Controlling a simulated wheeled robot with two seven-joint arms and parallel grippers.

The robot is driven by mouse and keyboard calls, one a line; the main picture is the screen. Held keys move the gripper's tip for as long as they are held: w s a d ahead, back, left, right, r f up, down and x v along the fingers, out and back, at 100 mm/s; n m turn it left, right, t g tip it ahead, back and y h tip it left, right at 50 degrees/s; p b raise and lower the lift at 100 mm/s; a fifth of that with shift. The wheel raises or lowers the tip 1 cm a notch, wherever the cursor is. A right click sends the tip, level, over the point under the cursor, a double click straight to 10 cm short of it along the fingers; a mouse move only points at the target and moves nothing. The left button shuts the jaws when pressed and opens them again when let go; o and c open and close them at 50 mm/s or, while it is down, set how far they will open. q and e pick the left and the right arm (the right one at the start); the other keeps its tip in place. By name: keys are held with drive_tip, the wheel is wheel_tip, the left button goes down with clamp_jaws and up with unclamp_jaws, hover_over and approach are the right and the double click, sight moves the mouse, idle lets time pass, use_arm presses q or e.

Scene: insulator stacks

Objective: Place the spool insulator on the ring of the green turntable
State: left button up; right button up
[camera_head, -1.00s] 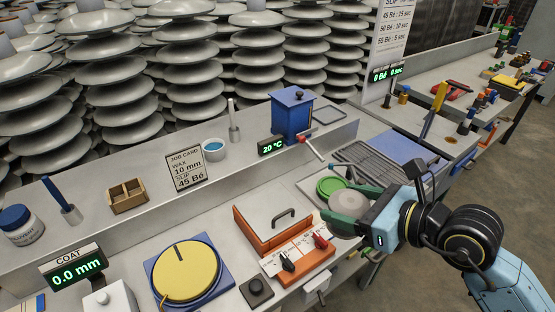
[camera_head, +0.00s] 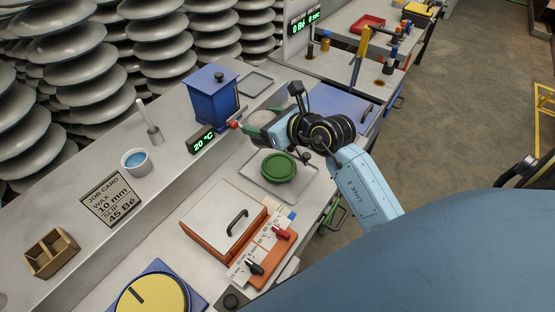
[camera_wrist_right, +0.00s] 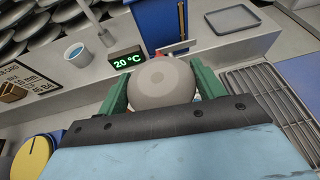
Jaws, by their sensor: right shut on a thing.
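The spool insulator, a pale grey rounded piece (camera_wrist_right: 161,82), is between the green fingers of my right gripper (camera_wrist_right: 162,88) in the right wrist view. The right gripper is shut on it. In the head view the right gripper (camera_head: 262,128) is above the back of the bench, beside the blue box, and mostly hides the insulator. The green turntable (camera_head: 279,167), a round green disc with a raised ring, sits on a grey tray nearer the front, below the gripper in the picture. Its ring looks empty. My left gripper is not in view.
A blue box with a crank (camera_head: 213,97) and a 20 °C display (camera_head: 201,142) stand close left of the gripper. An orange-framed lidded unit (camera_head: 224,219) and a yellow disc (camera_head: 152,296) lie nearer the front. A blue panel (camera_head: 338,106) lies right of the arm.

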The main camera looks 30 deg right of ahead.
drive_tip(key=shift+m+h, duration=0.5)
drive_tip(key=shift+h, duration=0.1)
drive_tip(key=d+f, duration=0.1)
drive_tip(key=s+d+f, duration=0.1)
drive_tip(key=d, duration=0.1)
drive_tip(key=shift+d+f, duration=0.1)
drive_tip(key=shift+f, duration=0.05)
drive_tip(key=shift+t, duration=0.3)
drive_tip(key=shift+d+f+b, duration=0.2)
drive_tip(key=shift+f+b, duration=0.95)
drive_tip(key=shift+f, duration=3.8)
drive_tip(key=shift+f, duration=0.1)
drive_tip(key=o, duration=0.8)
drive_tip(key=shift+f, duration=0.2)
drive_tip(key=o, duration=0.5)
drive_tip(key=shift+c, duration=0.2)
drive_tip(key=shift+r, duration=0.1)
